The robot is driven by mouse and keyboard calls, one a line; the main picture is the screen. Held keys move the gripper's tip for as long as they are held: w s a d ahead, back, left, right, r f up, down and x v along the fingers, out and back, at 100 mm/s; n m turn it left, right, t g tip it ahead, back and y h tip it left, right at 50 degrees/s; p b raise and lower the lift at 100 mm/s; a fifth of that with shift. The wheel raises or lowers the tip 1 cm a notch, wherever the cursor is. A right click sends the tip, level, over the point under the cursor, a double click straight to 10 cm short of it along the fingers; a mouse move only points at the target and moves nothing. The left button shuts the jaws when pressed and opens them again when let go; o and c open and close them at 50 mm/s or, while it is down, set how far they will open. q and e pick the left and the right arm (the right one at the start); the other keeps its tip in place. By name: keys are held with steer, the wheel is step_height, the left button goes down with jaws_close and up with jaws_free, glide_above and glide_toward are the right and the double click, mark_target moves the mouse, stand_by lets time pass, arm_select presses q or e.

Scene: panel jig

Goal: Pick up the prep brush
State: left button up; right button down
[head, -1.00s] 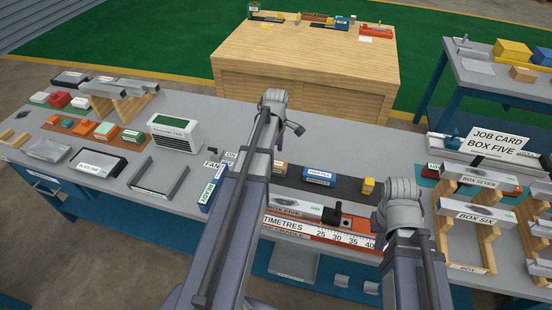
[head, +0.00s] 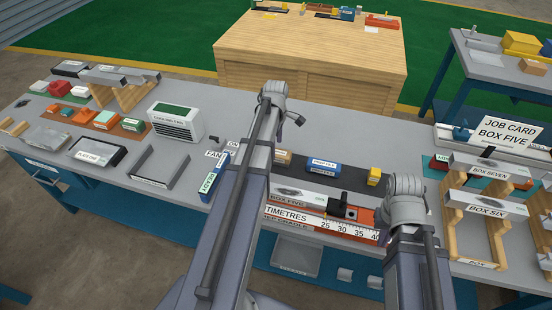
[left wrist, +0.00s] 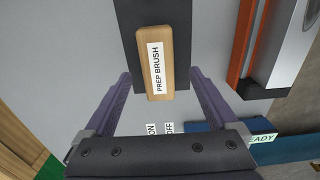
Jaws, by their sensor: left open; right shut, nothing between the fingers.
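The prep brush (left wrist: 168,62) is a light wooden block with a white label in the left wrist view. It lies at the end of a dark mat. My left gripper (left wrist: 161,80) is open, with its two purple fingers either side of the brush's near end in that view. I see no contact, and their height above it is hard to judge. In the head view a small wooden block (head: 284,157) beside my left forearm appears to be the brush; the forearm hides my left fingers. My right arm shows, but its fingers do not.
On the dark mat (head: 347,178) are a blue block (head: 323,168) and a yellow block (head: 374,176). The box five panel (head: 300,201) and a scale lie in front. A blue block (head: 214,178) and a fan unit (head: 176,123) stand to the left.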

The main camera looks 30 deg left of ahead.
arm_select(q)
step_height(320, 180, down, 4)
steer(key=b, duration=0.3)
steer(key=shift+w+a+f+b, duration=0.15)
steer(key=shift+f+b, duration=0.1)
steer(key=shift+b, duration=0.15)
steer(key=shift+r, duration=0.1)
steer(key=shift+c, duration=0.4)
jaws_close()
step_height(320, 180, up, 10)
steer(key=p, duration=1)
